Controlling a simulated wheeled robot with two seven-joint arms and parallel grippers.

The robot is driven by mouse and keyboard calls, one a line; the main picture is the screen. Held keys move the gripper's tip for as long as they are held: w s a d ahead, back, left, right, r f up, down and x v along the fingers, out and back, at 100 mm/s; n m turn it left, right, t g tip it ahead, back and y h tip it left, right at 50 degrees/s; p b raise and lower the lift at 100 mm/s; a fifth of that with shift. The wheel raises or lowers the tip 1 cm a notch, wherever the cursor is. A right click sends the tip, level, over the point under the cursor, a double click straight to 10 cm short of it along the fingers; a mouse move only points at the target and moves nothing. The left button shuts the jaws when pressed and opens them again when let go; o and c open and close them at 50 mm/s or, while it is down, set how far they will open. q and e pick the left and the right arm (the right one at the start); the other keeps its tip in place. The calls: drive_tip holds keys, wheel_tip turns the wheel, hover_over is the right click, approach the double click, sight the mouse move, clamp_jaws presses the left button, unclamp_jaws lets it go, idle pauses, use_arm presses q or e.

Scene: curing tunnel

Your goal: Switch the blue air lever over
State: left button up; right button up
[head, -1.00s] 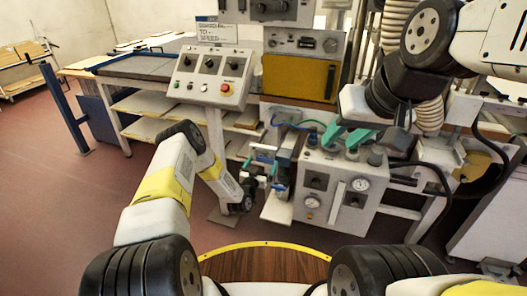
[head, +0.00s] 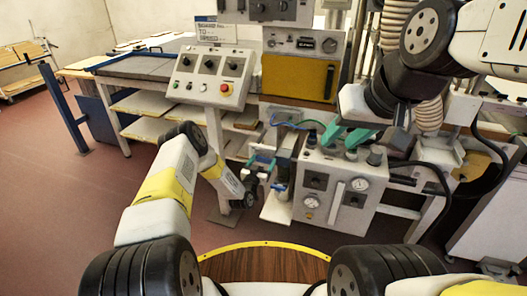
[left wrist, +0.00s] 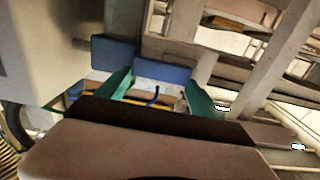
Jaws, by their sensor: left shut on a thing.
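My left gripper (head: 268,172) with teal fingers is beside a small blue-and-white unit at the left of the grey valve box. In the left wrist view my left gripper (left wrist: 160,92) has its teal fingers on either side of a blue lever (left wrist: 165,71) and is shut on it. A second blue part (left wrist: 113,53) shows left of it. The lever's lower part is hidden by the gripper body. My right gripper (head: 347,135) has its green fingers apart, above the top of the grey valve box (head: 335,198); it looks empty.
The valve box carries gauges (head: 359,184) and top knobs. A control panel with a red button (head: 225,88) stands on a post behind my left arm. A yellow-doored cabinet (head: 298,78) is behind. Hoses and cables run at right.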

use_arm(q)
drive_tip(key=m, duration=0.3)
drive_tip(key=f+m, duration=0.1)
drive_tip(key=shift+s+d+f+m, duration=0.1)
drive_tip(key=shift+d+m, duration=0.15)
drive_tip(key=shift+m, duration=0.15)
drive_tip(key=f+m, duration=0.1)
drive_tip(key=m, duration=0.3)
drive_tip(key=a+f+m, duration=0.1)
drive_tip(key=m, duration=0.3)
drive_tip(key=f+m, duration=0.1)
drive_tip(key=m, duration=0.4)
drive_tip(key=shift+w+a, duration=0.3)
drive_tip(key=shift+a, duration=0.1)
drive_tip(key=o, duration=2.1)
